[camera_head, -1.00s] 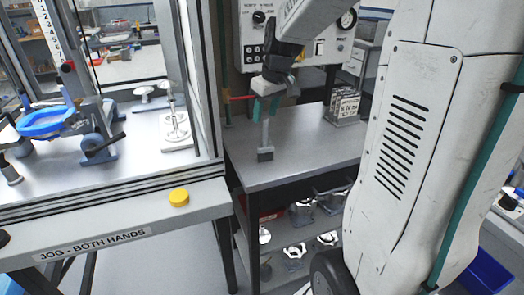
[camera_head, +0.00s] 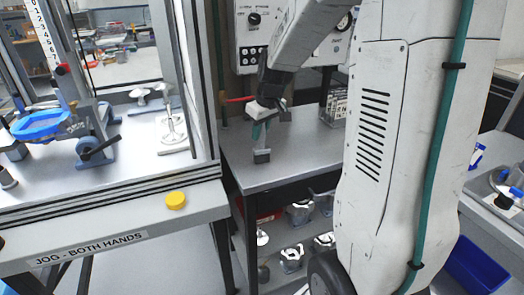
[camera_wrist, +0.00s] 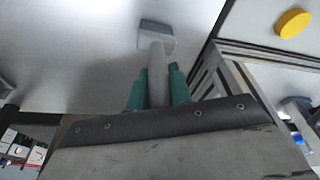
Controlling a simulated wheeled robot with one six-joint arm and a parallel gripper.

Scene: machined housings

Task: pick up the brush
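The brush (camera_head: 262,156) is grey, with a slim handle and a wider block-shaped head. It stands upright, head down, on the grey bench top. My gripper (camera_head: 261,131) is over it from above, with its green fingers low on the handle. In the wrist view the brush (camera_wrist: 156,40) shows its head beyond the fingertips, and its handle runs between the two green fingers of my gripper (camera_wrist: 158,80). The fingers lie close against both sides of the handle and look shut on it. The upper handle is hidden by the gripper.
A wire rack (camera_head: 336,105) stands behind on the bench. A red-handled lever (camera_head: 238,99) is near the post at the back left. The machine cell with a yellow button (camera_head: 176,200) is to the left. Metal housings (camera_head: 299,213) sit on the shelf below.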

